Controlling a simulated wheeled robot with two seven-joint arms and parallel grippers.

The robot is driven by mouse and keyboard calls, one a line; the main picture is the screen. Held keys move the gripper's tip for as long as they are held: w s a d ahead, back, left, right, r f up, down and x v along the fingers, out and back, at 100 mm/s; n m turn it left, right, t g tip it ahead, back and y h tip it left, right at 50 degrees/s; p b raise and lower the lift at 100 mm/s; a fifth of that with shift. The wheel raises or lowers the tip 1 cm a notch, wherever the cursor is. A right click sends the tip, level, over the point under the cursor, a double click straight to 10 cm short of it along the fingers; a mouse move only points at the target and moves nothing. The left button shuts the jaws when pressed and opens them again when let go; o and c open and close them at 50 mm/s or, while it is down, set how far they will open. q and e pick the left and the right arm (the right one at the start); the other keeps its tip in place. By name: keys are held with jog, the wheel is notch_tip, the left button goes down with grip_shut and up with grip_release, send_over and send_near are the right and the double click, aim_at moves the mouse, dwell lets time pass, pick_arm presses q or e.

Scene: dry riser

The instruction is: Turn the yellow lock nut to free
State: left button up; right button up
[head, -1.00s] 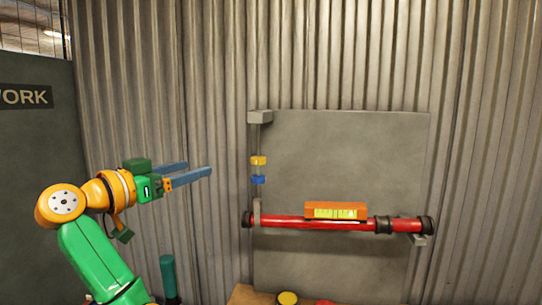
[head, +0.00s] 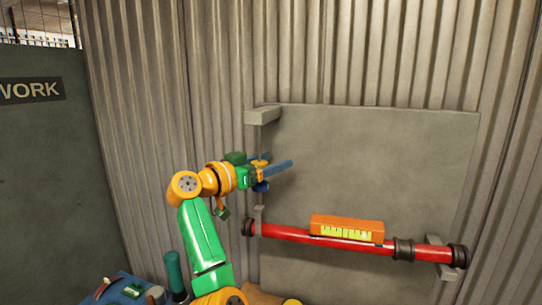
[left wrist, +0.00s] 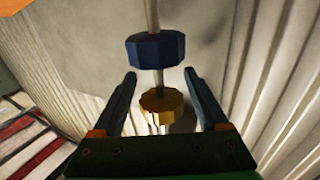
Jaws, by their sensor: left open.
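The yellow lock nut (head: 259,163) sits on a thin upright rod, just above a blue nut (head: 261,187). In the left wrist view, the yellow nut (left wrist: 162,105) lies between the two open fingers (left wrist: 160,78), with gaps on both sides. The blue nut (left wrist: 156,49) appears above it there, beyond the fingertips. My right gripper is not in view.
A red pipe (head: 285,232) runs below the rod, with an orange level (head: 347,230) on it. A grey bracket (head: 262,116) holds the rod's top. A grey panel (head: 390,160) stands close behind. A blue box (head: 125,290) is at lower left.

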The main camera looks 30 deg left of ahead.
pick_arm(q)
jog(key=shift+w+f, duration=0.1)
jog(key=shift+w, duration=0.05)
jog(key=shift+s+a, duration=0.15)
jog(key=shift+s, duration=0.1)
jog(key=c, duration=0.7)
grip_shut()
